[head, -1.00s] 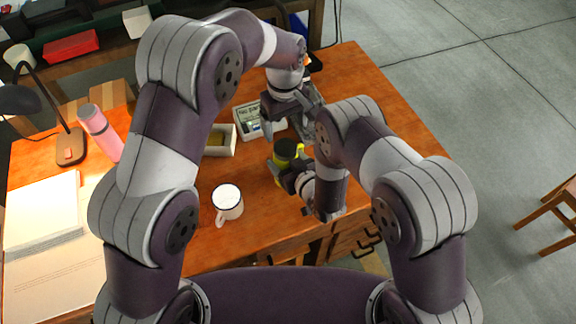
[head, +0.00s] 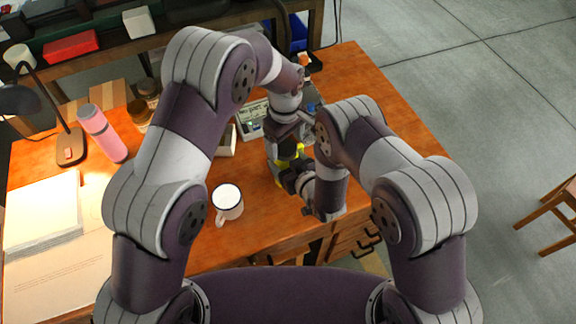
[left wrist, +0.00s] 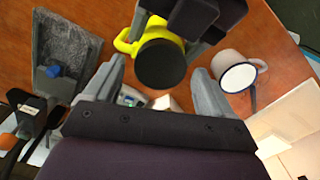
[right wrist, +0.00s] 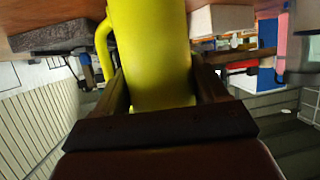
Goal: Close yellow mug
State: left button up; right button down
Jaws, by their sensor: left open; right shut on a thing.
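The yellow mug (head: 285,163) is mostly hidden by my grippers in the head view. It fills the middle of the right wrist view (right wrist: 152,50). My right gripper (right wrist: 157,82) is shut on its body from the side, with the handle at left. In the left wrist view a black round lid (left wrist: 160,64) covers the top of the mug (left wrist: 152,33); I cannot tell how firmly it sits. My left gripper (left wrist: 158,72) is open above the mug, with one finger on each side of the lid and apart from it. The left gripper (head: 288,140) also shows in the head view.
A white mug (head: 228,203) stands on the table left of the yellow one. A pink bottle (head: 103,135), two jars, a lamp and papers are at the left. A small box (head: 229,140) and a labelled tray (head: 251,118) lie behind. The front middle table is clear.

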pick_arm(q)
jog(key=shift+f, duration=0.75)
jog(key=c, duration=1.1)
jog(key=m, duration=0.4)
jog(key=shift+m, duration=0.4)
jog(key=m, duration=0.8)
